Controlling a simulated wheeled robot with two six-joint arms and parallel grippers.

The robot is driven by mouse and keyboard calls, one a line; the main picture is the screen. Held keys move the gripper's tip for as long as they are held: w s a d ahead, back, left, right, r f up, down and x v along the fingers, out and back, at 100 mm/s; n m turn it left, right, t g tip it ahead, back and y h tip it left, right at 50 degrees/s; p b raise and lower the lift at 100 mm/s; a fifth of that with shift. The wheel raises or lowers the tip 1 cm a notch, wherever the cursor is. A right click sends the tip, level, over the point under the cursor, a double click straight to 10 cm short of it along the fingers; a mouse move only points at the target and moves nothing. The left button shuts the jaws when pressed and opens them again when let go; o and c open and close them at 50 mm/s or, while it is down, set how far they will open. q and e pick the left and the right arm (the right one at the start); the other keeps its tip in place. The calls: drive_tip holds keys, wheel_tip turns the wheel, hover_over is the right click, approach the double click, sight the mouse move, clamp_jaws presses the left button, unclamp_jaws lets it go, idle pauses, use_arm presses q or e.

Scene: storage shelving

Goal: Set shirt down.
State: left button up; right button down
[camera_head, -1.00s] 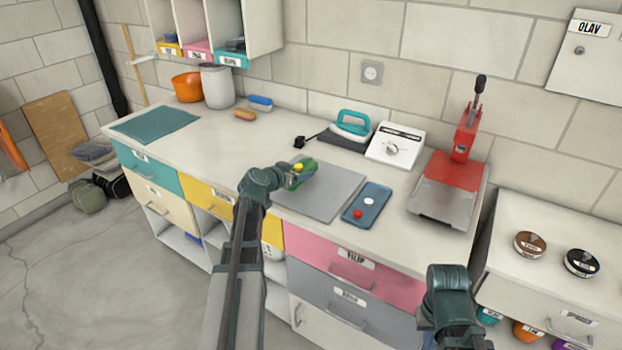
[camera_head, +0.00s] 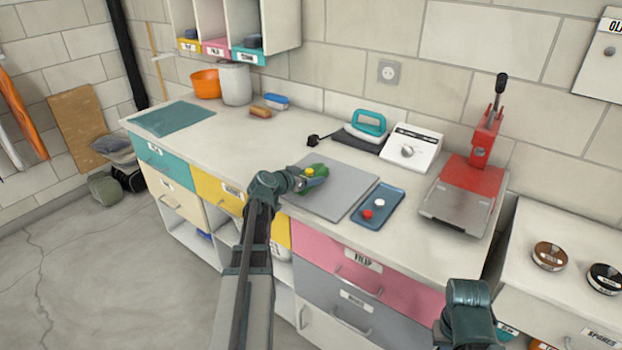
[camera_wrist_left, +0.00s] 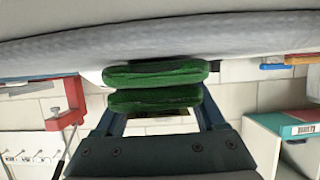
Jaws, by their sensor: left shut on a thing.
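A folded green shirt (camera_head: 318,170) with a small yellow spot on top is at the left part of the grey mat (camera_head: 336,201) on the counter. My left gripper (camera_head: 312,182) is shut on the shirt.
A blue tray (camera_head: 372,220) with a red and a white button lies right of the mat. An iron (camera_head: 366,127), a white device (camera_head: 412,145) and a red press (camera_head: 470,180) stand behind and right. A teal mat (camera_head: 172,118) lies at the left.

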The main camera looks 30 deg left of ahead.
use_arm(q)
drive_tip(key=shift+f, duration=0.25)
drive_tip(key=o, duration=1.4)
drive_tip(key=shift+r, duration=0.1)
drive_tip(key=shift+r, duration=0.3)
drive_tip(key=p+v, duration=0.4)
drive_tip(key=v, duration=0.6)
drive_tip(key=shift+s, duration=0.3)
drive_tip(key=shift+s+r+p, duration=0.15)
drive_tip(key=shift+s+p, duration=0.2)
drive_tip(key=shift+s, duration=0.3)
